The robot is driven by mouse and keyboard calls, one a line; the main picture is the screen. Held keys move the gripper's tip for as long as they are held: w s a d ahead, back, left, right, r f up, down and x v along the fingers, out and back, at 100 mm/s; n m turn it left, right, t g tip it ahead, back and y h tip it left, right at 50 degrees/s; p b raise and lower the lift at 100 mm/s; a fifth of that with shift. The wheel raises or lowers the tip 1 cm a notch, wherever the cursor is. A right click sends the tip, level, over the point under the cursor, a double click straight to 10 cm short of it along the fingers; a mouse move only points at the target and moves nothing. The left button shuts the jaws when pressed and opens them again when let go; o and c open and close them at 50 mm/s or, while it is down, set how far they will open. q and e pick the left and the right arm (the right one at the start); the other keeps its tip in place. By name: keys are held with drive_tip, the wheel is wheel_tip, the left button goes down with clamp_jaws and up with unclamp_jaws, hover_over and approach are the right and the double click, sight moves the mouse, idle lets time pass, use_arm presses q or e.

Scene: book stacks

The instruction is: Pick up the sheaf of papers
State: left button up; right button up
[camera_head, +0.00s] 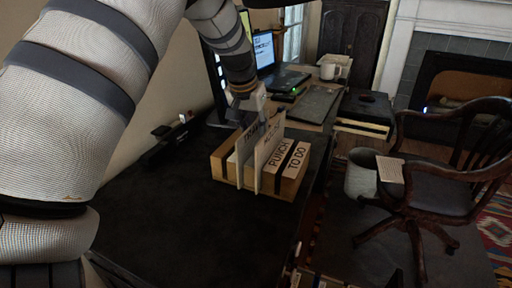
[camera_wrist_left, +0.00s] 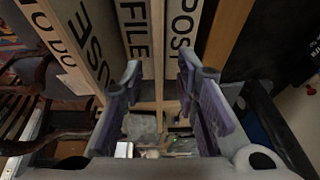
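A wooden organizer (camera_head: 288,187) stands on the black desktop. A beige papery piece (camera_head: 390,169) lies by the chair and bin. My left gripper (camera_head: 245,105) is above the organizer's back part. In the left wrist view the gripper (camera_wrist_left: 160,72) is open, its fingers apart in front of the white FILE board (camera_wrist_left: 133,28) and POST board (camera_wrist_left: 183,28). Nothing is clearly held. My right gripper is not in view.
The black desktop (camera_head: 200,235) is clear in front of the organizer. A grey bin (camera_head: 360,178) and a wooden chair (camera_head: 440,185) stand to the right.

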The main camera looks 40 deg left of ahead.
use_arm(q)
drive_tip(key=shift+f, duration=0.2)
idle(0.6)
drive_tip(key=shift+c, duration=0.5)
clamp_jaws()
